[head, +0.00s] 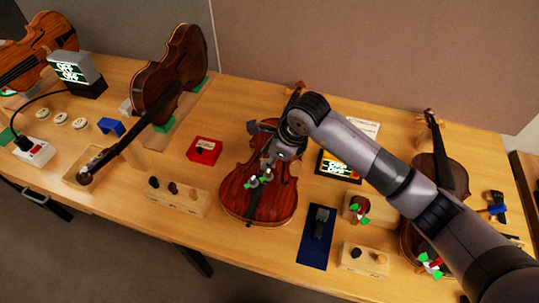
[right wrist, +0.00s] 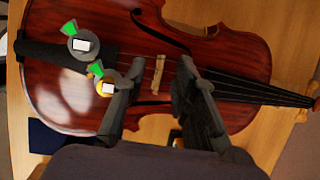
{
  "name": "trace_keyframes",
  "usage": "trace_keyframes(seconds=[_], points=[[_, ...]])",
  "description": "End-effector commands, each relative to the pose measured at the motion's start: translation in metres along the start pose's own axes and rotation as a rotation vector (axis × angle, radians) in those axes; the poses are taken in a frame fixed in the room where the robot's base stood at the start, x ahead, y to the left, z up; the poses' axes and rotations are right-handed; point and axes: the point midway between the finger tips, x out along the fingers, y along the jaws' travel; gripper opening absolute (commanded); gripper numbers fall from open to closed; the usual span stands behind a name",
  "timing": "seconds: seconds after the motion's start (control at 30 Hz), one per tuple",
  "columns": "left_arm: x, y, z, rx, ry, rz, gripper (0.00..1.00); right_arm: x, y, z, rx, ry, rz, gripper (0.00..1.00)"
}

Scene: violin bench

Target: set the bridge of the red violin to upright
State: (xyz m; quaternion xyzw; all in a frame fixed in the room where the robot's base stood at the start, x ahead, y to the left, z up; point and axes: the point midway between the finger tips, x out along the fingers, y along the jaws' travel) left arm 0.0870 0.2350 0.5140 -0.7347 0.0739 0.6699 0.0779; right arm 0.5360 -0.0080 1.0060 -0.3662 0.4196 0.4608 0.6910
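The red violin (head: 236,200) lies on its back in the middle of the bench, its neck toward the back wall. It fills much of the right wrist view (right wrist: 60,105), where its black tailpiece is at left and its strings run right. The pale bridge (right wrist: 157,73) shows under the strings as a narrow strip; I cannot tell whether it leans. My right gripper (head: 264,168) is over the violin's body and hides the bridge in the head view. In the right wrist view its fingers (right wrist: 156,92) are apart, one on each side of the bridge, with no visible grip on it.
Small round pieces with green tabs (right wrist: 80,42) sit near the tailpiece. A blue mat (head: 312,250) with a dark tool, wooden peg blocks (head: 180,200), a red box (head: 204,151) and a lit display (head: 338,166) surround the violin. Another violin (head: 452,178) lies at right, partly behind my arm.

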Motion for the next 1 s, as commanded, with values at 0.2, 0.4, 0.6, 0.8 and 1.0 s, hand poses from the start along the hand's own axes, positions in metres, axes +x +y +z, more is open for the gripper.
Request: trace_keyframes(seconds=[0.2,0.4,0.6,0.8,1.0], points=[[0.0002,0.0004,0.0019,0.000,-0.003,0.000,0.40,-0.0002,0.0002,0.0001,0.000,0.000,0.000,0.19],[0.0002,0.0003,0.0018,0.000,-0.003,0.000,0.40,-0.0004,0.0001,0.0001,0.000,0.000,0.000,0.06],[0.0001,0.0003,0.0016,0.000,-0.003,0.000,0.40,-0.0005,0.0001,0.0001,0.000,0.000,0.000,0.00],[0.0001,0.0002,0.0014,0.000,-0.002,0.000,0.40,-0.0006,-0.0001,0.0001,0.000,0.000,0.000,0.00],[0.0085,0.0003,0.0018,0.000,-0.002,0.000,0.40,0.0024,-0.0031,-0.0013,0.018,0.002,0.040,0.00]])
